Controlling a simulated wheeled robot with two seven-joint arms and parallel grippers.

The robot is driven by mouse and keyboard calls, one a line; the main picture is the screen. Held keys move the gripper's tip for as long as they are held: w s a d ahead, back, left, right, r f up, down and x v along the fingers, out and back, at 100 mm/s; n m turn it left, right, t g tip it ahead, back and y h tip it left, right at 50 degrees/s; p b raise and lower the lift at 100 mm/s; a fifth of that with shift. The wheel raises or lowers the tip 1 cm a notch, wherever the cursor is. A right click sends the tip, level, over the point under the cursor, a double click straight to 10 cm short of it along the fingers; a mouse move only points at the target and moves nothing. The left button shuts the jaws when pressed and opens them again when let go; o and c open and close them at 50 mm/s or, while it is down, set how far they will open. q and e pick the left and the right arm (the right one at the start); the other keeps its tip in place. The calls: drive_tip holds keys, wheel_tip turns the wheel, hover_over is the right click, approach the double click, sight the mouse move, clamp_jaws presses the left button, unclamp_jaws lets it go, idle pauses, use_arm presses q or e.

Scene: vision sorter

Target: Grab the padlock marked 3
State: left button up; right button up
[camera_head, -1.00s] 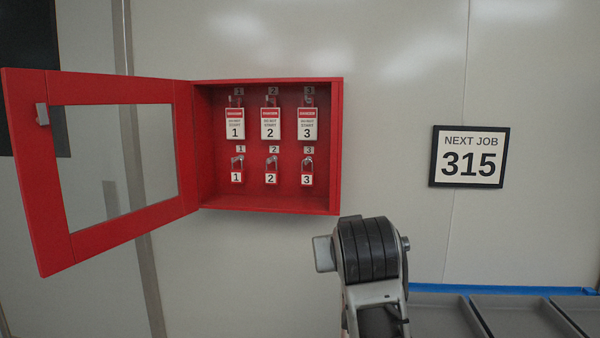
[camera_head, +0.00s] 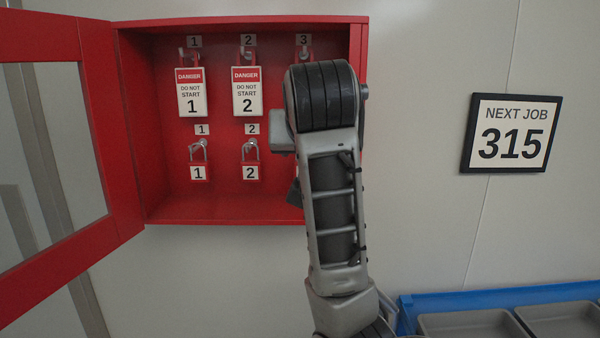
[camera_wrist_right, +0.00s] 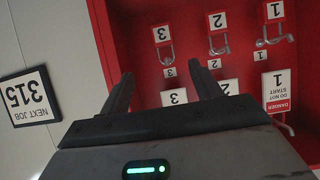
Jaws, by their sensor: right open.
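The padlock marked 3 (camera_wrist_right: 162,36) hangs in the red cabinet, seen upside down in the right wrist view; my right arm hides it in the head view. My right gripper (camera_wrist_right: 162,70) is open and empty. Its two fingers point toward padlock 3, which shows between and beyond the fingertips, apart from them. Padlock 2 (camera_head: 250,170) and padlock 1 (camera_head: 198,170) hang to its left in the head view; padlock 2 also shows in the wrist view (camera_wrist_right: 217,24). My left gripper is not in view.
Danger tags 1 (camera_head: 191,95) and 2 (camera_head: 247,92) hang above the padlocks. Tag 3 (camera_wrist_right: 174,97) is partly hidden by my gripper. The red cabinet (camera_head: 225,212) has its door open at left. A sign reads NEXT JOB 315 (camera_head: 512,134). Grey trays (camera_head: 470,322) stand lower right.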

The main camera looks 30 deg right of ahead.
drive_tip(key=x, duration=0.4)
drive_tip(key=p+x, duration=0.1)
drive_tip(key=x, duration=0.3)
drive_tip(key=p+x, duration=0.1)
drive_tip(key=x, duration=0.4)
drive_tip(key=shift+w+a+f, duration=0.1)
drive_tip(key=shift+w+a, duration=0.1)
drive_tip(key=shift+a, duration=0.1)
drive_tip(key=c, duration=1)
drive_tip(key=shift+c, duration=0.6)
